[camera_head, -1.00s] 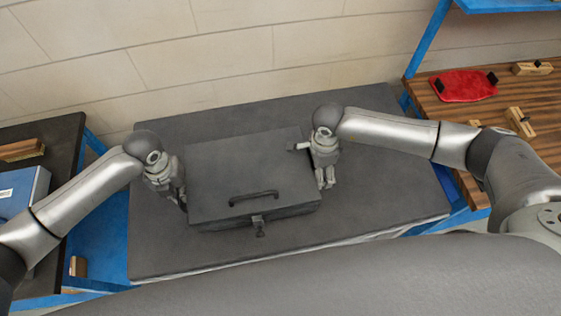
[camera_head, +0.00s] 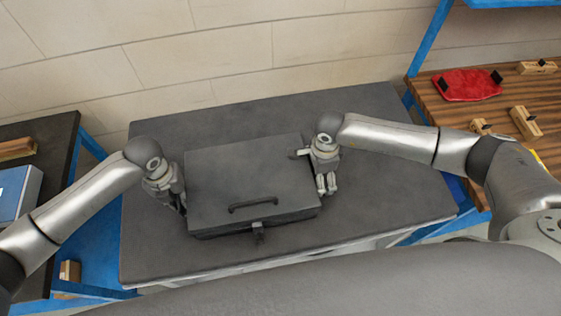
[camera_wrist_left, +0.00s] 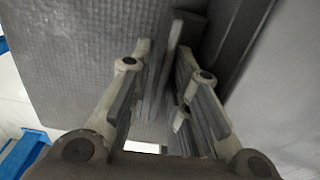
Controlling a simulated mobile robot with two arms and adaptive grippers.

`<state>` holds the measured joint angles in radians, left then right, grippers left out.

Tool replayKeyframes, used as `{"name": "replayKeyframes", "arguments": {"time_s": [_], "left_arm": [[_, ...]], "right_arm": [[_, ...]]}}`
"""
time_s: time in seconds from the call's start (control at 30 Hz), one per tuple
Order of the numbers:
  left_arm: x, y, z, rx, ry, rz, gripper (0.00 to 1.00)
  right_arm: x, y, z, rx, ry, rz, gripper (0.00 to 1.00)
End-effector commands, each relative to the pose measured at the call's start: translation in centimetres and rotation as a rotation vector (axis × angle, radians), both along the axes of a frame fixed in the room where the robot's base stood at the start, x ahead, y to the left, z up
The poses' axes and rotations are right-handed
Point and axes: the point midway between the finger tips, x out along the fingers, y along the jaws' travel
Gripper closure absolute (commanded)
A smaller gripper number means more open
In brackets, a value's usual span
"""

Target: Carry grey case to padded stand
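The grey case (camera_head: 250,178) is a flat closed box with a front handle and a latch. It is over the dark grey top of the stand (camera_head: 400,215), roughly level. I cannot tell whether its underside touches the top. My left gripper (camera_head: 178,200) is at the case's left side; the left wrist view shows its fingers (camera_wrist_left: 165,70) on both sides of a thin grey bar on the case. My right gripper (camera_head: 325,183) is at the case's right side, its grip partly hidden.
A wooden bench (camera_head: 505,120) on the right holds a red pad (camera_head: 467,84) and several wooden blocks. A dark bench (camera_head: 60,135) with a blue box (camera_head: 18,193) stands at the left. A pale block wall is behind. The stand's top is bare around the case.

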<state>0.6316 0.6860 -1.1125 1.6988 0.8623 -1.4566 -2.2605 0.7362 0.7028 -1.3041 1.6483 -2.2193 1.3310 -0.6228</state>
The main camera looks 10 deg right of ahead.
Motion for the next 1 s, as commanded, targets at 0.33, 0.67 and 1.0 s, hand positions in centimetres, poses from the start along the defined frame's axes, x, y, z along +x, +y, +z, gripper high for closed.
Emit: {"name": "replayKeyframes", "arguments": {"time_s": [0.33,0.67,1.0], "left_arm": [[0.0,-0.3,0.1,-0.005,0.000,-0.003,0.72],[0.2,-0.2,4.6,-0.007,-0.006,-0.004,0.72],[0.1,0.1,10.8,-0.003,-0.002,-0.001,0.72]], "right_arm": [[0.0,0.1,0.1,0.003,-0.001,0.001,0.00],[0.0,0.2,0.1,0.004,-0.001,0.001,0.00],[0.0,0.1,0.1,0.003,-0.001,0.001,0.00]]}}
